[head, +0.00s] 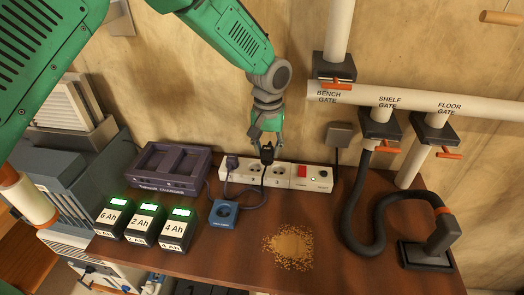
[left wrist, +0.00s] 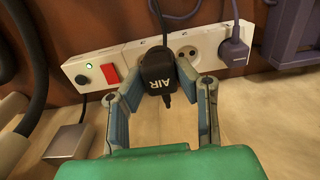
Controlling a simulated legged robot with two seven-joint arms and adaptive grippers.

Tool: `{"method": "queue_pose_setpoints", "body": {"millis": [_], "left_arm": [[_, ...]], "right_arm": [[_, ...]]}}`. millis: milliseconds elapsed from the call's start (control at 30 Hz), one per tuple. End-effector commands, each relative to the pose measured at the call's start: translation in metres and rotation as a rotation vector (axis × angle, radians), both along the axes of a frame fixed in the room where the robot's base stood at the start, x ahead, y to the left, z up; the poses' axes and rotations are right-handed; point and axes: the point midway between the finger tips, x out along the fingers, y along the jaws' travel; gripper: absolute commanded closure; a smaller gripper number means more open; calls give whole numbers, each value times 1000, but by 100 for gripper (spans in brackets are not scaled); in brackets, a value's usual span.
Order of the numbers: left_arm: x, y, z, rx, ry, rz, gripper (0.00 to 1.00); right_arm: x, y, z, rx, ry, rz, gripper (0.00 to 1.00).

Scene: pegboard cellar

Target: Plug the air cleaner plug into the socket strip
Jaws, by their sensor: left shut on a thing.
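My left gripper (head: 267,150) is shut on the black air cleaner plug (head: 267,155), at the upper edge of the white socket strip (head: 312,186). In the left wrist view, the gripper (left wrist: 160,92) has a finger on each side of the plug (left wrist: 160,75), which is marked AIR. The plug overlaps the outlet nearest the red switch on the strip (left wrist: 84,70). I cannot tell whether its pins are in the outlet. The middle outlet (left wrist: 188,58) is bare. A purple plug (left wrist: 233,52) sits in the far outlet. My right gripper is not in view.
A purple charger (head: 172,167), several battery packs (head: 145,222) and a blue box (head: 223,213) stand left of or before the strip. Brown grains (head: 291,246) lie on the bench (head: 335,258). A dark hose (head: 352,207) and pipe gates are at right.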

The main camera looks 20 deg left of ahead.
Motion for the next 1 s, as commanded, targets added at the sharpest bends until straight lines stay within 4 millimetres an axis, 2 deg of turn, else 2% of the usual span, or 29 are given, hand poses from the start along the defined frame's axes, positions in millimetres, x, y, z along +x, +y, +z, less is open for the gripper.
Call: {"method": "queue_pose_setpoints", "body": {"millis": [600,1000], "left_arm": [[39,-18,-4,-1,-1,0,100],[44,-21,-3,-1,0,-1,100]], "right_arm": [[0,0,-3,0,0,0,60],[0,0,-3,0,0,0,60]]}}
